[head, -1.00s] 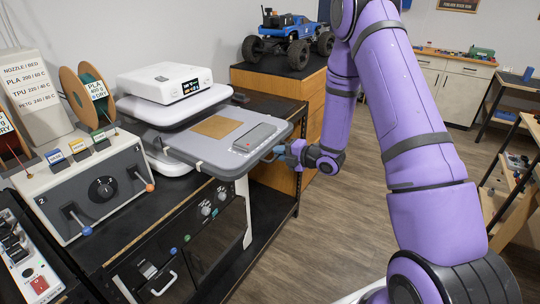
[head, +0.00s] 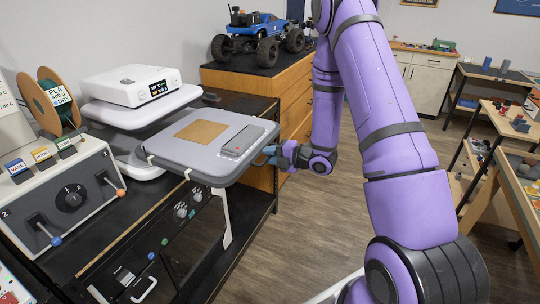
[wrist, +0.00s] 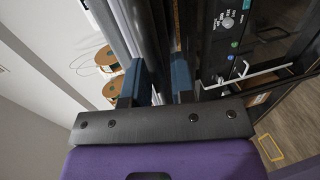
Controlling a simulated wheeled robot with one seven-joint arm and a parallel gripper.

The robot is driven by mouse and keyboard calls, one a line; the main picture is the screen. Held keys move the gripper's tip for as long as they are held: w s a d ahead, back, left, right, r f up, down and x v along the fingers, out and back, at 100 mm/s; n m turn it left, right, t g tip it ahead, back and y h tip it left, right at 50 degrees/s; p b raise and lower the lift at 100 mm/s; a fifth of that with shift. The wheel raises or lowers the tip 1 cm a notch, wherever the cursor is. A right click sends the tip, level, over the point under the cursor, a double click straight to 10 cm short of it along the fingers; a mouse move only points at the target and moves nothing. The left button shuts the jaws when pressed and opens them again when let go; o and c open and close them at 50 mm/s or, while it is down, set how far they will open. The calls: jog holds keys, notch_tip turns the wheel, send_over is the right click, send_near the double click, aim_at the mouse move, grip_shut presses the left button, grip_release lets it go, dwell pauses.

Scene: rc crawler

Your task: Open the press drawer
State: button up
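The press drawer (head: 185,153) is a grey flat tray extending toward the right from the white press (head: 132,84). A brown square mat (head: 201,131) and a raised grey block (head: 242,141) with a small red mark are on its top. My gripper (head: 272,155) is at the drawer's front right edge, below the block. In the wrist view the blue fingers of my gripper (wrist: 157,82) stand on either side of the drawer's grey edge (wrist: 152,45). They appear shut on it; the exact contact is hidden.
A control box with levers (head: 70,195) stands left of the press on the dark bench. Knobs and a handle are on the black front below. A blue truck (head: 262,35) sits on a wooden cabinet (head: 295,95) behind. Wooden floor (head: 320,215) lies open at right.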

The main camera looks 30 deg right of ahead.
jog(key=shift+o, duration=0.8)
jog(key=v, duration=1.1)
jog(key=shift+w, duration=0.1)
